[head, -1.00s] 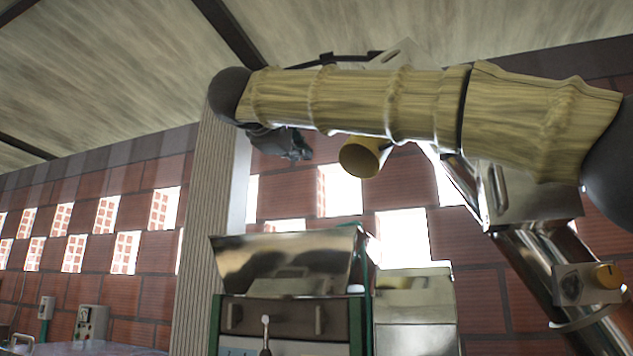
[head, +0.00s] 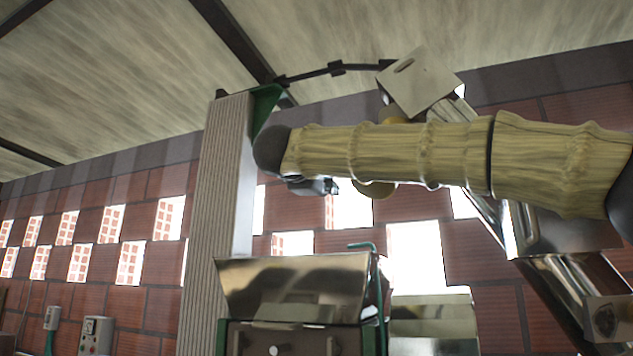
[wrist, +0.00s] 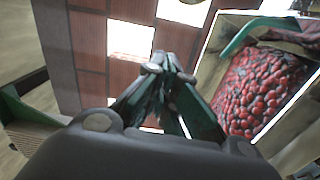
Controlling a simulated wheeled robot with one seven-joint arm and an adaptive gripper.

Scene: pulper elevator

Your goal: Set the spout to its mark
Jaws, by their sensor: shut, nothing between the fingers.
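A yellow-brown tubular spout (head: 375,189) hangs from the upper end of the slanted metal elevator (head: 485,204) in the head view. My arm passes in front of it, so only its lower end shows below the arm. A yellow-brown part (head: 392,115) also shows above the arm. My gripper (head: 335,187) is just left of the spout in the head view; I cannot tell whether they touch. In the wrist view my gripper (wrist: 163,66) has its fingertips together with nothing between them. The spout is not clearly visible there, and I cannot make out its mark.
A metal hopper (head: 295,285) stands below, with a teal bent rod (head: 365,247) at its right. Red cherries (wrist: 262,88) lie in a bin in the wrist view. A ribbed post (head: 215,210) rises at left, and a brick wall with openings (head: 133,245) stands behind.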

